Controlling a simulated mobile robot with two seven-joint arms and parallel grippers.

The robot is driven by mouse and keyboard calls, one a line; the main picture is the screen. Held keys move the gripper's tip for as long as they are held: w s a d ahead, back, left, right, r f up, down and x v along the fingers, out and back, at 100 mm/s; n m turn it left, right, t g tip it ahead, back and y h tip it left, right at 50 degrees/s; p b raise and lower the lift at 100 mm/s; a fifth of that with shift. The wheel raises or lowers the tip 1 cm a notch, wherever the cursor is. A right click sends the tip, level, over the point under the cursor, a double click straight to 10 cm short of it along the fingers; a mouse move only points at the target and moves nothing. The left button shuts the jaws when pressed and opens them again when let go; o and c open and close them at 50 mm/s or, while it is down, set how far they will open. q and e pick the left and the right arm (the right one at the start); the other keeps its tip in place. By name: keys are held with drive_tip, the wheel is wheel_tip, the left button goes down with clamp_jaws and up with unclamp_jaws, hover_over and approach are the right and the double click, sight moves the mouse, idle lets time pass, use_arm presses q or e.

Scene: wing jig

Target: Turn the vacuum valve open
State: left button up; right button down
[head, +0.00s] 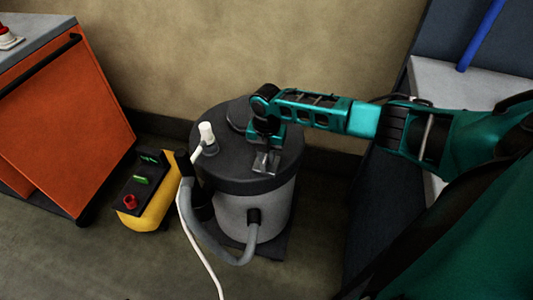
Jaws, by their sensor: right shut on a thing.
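A grey drum-shaped vacuum unit (228,214) with a dark lid (238,186) stands on the floor in the middle of the head view. My right gripper (266,162) reaches in from the right and points down over the lid's right side. Its fingers are shut on a small part there, which looks to be the vacuum valve, mostly hidden by the fingers. Which way the valve is turned cannot be told. A white fitting (207,134) stands upright on the lid's left side, apart from the gripper. My left gripper is out of view.
A grey hose (211,250) and a thin white line (192,238) run down the drum's left side. A yellow and black box (146,190) with a red knob is to the left. An orange cabinet (60,130) stands far left.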

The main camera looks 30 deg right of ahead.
sight(266, 155)
drive_tip(key=shift+a, duration=0.1)
drive_tip(key=c, duration=1.1)
unclamp_jaws()
wheel_tip(266, 155, up, 13)
drive_tip(key=p, duration=0.2)
